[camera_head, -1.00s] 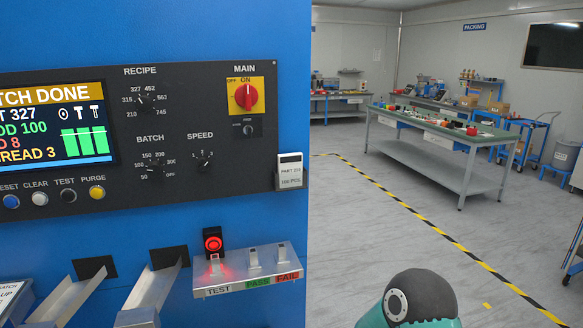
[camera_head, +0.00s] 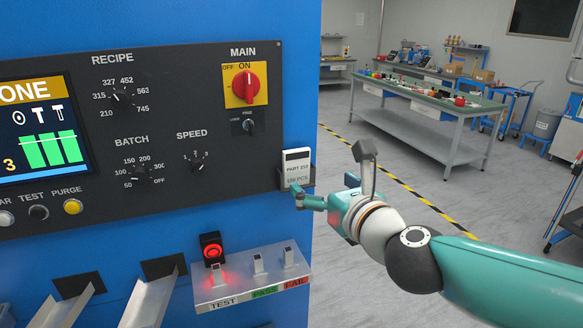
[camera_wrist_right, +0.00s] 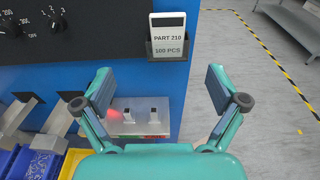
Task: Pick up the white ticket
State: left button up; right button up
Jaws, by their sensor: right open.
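The white ticket (camera_head: 297,168) stands upright in a dark holder at the right edge of the machine's control panel. In the right wrist view the ticket (camera_wrist_right: 168,36) reads "PART 210" and "100 PCS", and its lower end sits in the dark holder (camera_wrist_right: 168,54). My right gripper (camera_head: 322,190) is at the ticket's lower right in the head view. In the right wrist view my gripper (camera_wrist_right: 160,86) is open and empty, its fingers spread apart below the ticket. The left gripper is not in view.
The black control panel (camera_head: 150,222) carries knobs and a red main switch (camera_head: 246,85). Below it a metal shelf (camera_head: 252,284) marked TEST, PASS and FAIL juts out. Floor right of the machine is open up to a green-topped workbench (camera_head: 430,98).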

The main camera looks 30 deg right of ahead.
jog(key=b, duration=0.1)
send_near(297, 158)
jog(key=x, duration=0.4)
jog(key=shift+w+f, duration=0.2)
jog(key=shift+f, duration=0.2)
jog(key=shift+p+x, duration=0.6)
jog(key=shift+x, duration=2.15)
jog(key=shift+s+r, duration=0.15)
jog(key=shift+r, duration=0.05)
jog(key=c, duration=1)
jog(key=shift+c, duration=0.2)
jog(key=shift+r, duration=0.15)
